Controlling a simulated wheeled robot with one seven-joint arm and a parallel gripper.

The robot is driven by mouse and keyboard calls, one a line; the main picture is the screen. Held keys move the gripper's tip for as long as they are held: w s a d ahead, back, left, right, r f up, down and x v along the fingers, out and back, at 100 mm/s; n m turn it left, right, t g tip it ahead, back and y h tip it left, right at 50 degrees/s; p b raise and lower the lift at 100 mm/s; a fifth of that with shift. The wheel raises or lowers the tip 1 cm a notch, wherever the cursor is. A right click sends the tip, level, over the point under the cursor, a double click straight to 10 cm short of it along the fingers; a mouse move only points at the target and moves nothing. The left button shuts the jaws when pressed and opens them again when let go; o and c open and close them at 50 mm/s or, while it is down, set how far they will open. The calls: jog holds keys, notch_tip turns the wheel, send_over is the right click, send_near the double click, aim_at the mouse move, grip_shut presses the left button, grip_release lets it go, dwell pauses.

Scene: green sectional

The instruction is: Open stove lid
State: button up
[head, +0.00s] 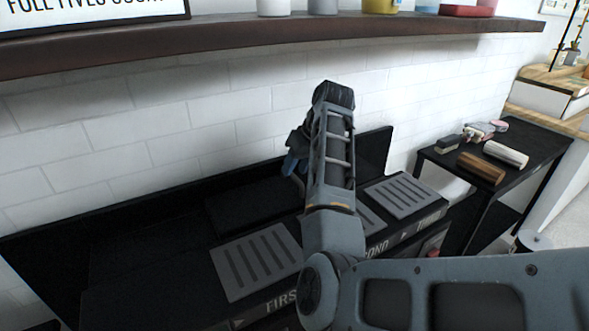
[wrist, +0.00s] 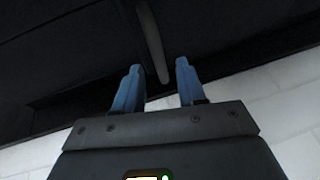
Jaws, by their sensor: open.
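The black stove (head: 130,285) stands against the tiled wall, with grey slotted plates on top and lettering along its front edge. A dark raised panel (head: 376,153) runs along its back; I cannot tell for sure which part is the lid. My gripper (wrist: 158,68) is open, its two blue fingers apart. In the head view my arm hides most of it, and only a bit of blue shows above the stove's back. In the wrist view a thin grey bar (wrist: 152,40), handle-like, on a dark surface ends between the fingertips. Contact cannot be told.
A dark shelf (head: 250,47) with cups and tins runs along the wall above the stove. A black side table (head: 540,140) at the right holds several small items. White tiled wall (head: 140,115) lies close behind the stove.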

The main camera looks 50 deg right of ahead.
jog(key=shift+w+f, duration=0.25)
jog(key=shift+f, duration=0.4)
grip_shut()
